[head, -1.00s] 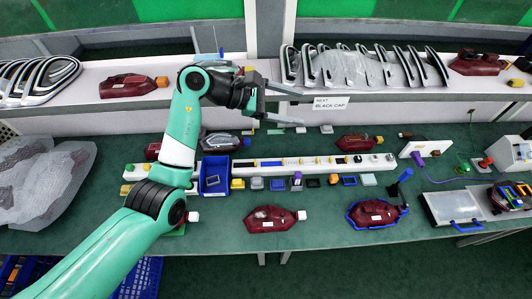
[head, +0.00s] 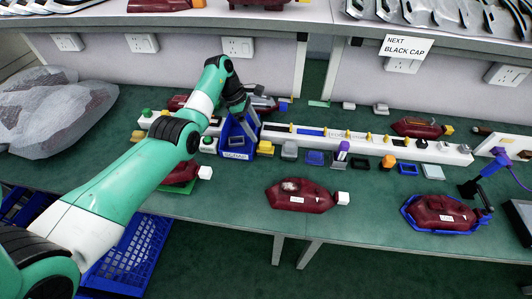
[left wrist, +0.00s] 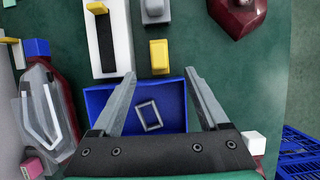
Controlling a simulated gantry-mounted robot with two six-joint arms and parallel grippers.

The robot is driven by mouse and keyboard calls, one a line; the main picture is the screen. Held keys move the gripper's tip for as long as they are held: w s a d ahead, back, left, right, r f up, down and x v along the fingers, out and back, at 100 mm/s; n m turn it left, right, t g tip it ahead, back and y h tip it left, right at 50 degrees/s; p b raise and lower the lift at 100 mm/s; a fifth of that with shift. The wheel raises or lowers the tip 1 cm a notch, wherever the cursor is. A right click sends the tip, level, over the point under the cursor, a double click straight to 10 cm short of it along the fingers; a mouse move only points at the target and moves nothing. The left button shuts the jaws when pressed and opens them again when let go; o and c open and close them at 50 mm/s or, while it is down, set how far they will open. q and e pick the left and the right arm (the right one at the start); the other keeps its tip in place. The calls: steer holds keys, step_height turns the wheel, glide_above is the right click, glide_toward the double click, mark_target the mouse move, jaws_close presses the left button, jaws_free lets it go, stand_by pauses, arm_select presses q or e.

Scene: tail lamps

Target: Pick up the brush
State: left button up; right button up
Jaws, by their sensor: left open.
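I cannot make out a brush for certain in either view. A brown, handle-like thing (head: 483,131) lies at the right, beside the white stand, too small to identify. My left gripper (head: 245,120) reaches down at the blue bin (head: 237,155), a small box with a label on its front. In the left wrist view, its fingers (left wrist: 160,76) are spread apart with nothing between the tips, above the bin (left wrist: 172,103). A small grey rectangular outline (left wrist: 148,115) shows in the bin. My right gripper is not in view.
A white strip (head: 390,147) with yellow pegs runs along the table, with small coloured blocks before it. Dark red lamps (head: 300,196) lie at the front, one in a blue frame (head: 440,226). A crumpled grey bag (head: 50,110) lies at left. Blue crates (head: 135,250) stand below.

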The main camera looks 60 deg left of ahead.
mark_target(264, 143)
arm_select(q)
steer(key=b+x, duration=0.1)
steer(key=x, duration=0.2)
steer(key=shift+d+f, duration=0.1)
steer(key=shift+f, duration=0.25)
steer(key=b+x, duration=0.5)
steer(key=shift+w+f, duration=0.1)
steer(key=shift+w, duration=0.15)
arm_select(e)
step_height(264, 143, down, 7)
arm_select(q)
steer(key=shift+c, duration=0.4)
jaws_close()
